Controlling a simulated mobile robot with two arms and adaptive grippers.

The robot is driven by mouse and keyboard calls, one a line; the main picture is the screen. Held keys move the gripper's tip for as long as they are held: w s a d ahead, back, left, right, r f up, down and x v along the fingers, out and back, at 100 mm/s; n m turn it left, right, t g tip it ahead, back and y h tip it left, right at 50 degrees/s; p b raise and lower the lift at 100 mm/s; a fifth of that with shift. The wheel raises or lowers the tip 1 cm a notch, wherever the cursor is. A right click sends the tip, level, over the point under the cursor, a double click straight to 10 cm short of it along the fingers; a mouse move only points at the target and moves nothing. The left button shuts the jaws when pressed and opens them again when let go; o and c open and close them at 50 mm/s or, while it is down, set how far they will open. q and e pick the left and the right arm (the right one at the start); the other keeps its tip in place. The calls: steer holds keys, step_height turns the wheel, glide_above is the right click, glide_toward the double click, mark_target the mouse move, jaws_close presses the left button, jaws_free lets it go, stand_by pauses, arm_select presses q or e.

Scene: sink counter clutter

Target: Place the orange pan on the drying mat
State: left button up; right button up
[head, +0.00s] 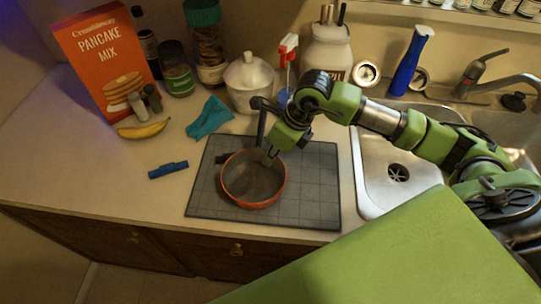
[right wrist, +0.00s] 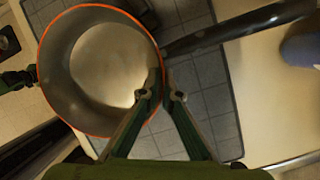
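The orange pan (head: 254,190), grey inside with an orange rim, is over the grey gridded drying mat (head: 318,205) in the head view; I cannot tell whether it rests on the mat. Its dark handle (head: 262,125) points to the back. In the right wrist view the pan (right wrist: 90,60) fills the upper left, with the handle (right wrist: 240,25) running right. My right gripper (head: 270,155) is at the pan's back right rim. In the wrist view its fingertips (right wrist: 165,88) close around the rim near the handle. My left gripper is not in view in the head view.
A teal cloth (head: 208,118), a banana (head: 143,130) and a blue item (head: 168,170) lie left of the mat. Jars and a spray bottle (head: 287,65) stand behind it. The sink (head: 378,198) is right. The left front counter is clear.

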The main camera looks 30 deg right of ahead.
steer(key=o, duration=0.4)
steer(key=shift+r+p, duration=0.3)
steer(key=shift+p, duration=0.1)
steer(key=b+v, duration=0.3)
steer(key=v, duration=0.8)
steer(key=shift+s+d+r, duration=0.15)
steer(key=shift+r, duration=0.25)
